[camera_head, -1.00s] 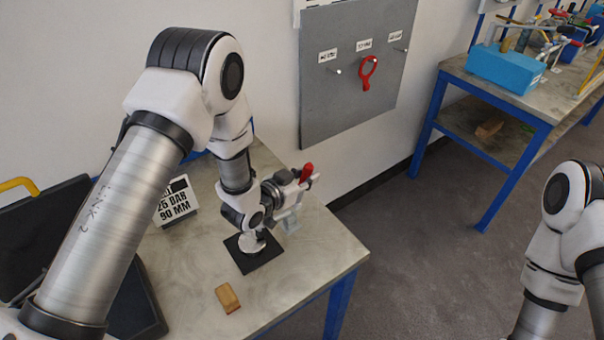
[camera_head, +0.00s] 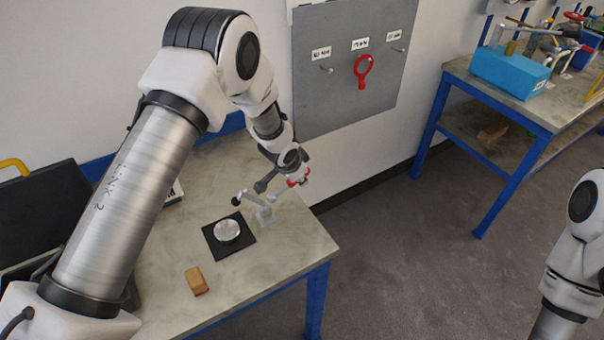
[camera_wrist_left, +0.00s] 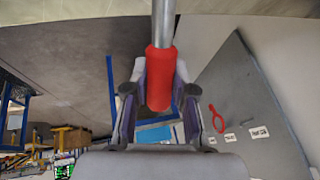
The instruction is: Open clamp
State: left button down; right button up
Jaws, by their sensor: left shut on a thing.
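A grey clamp (camera_head: 264,212) stands on the table beside a black square mat (camera_head: 214,246). Its arm has a black tip (camera_head: 236,201), which appears raised clear of the pale round disc (camera_head: 227,231) on the mat. My left gripper (camera_head: 298,180) is at the clamp's red handle (camera_head: 305,178), beyond the clamp to the upper right. In the left wrist view, the gripper (camera_wrist_left: 158,112) is shut around the red handle grip (camera_wrist_left: 160,75), with a metal rod running from it. My right gripper is outside both views.
A wooden block (camera_head: 196,281) lies near the table's front edge. A black case (camera_head: 45,222) stands open at the left. A grey panel (camera_head: 345,90) with a red hanging tool (camera_head: 363,70) is behind. Another bench (camera_head: 515,90) with a blue box is at right.

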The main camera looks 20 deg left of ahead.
pick_arm(q)
jog(key=shift+w+d+f+g+y+b, duration=0.1)
jog(key=shift+f+g+y+b, duration=0.2)
jog(key=shift+f+g, duration=0.15)
jog(key=shift+w+d+f+g+y+b, duration=0.1)
jog(key=shift+f+g+y+b, duration=0.05)
jog(key=shift+f+g+y, duration=0.25)
jog(key=shift+f+g, duration=0.25)
jog(key=shift+f, duration=0.05)
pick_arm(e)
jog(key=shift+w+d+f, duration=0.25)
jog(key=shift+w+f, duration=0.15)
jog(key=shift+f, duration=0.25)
pick_arm(q)
jog(key=shift+s+f, duration=0.1)
jog(key=c, duration=0.9)
grip_release()
jog(key=shift+c, duration=0.2)
jog(key=shift+w, duration=0.2)
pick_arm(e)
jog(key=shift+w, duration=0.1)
pick_arm(q)
jog(key=v, duration=1.1)
jog(key=shift+d+r, duration=0.25)
jog(key=shift+r, duration=0.15)
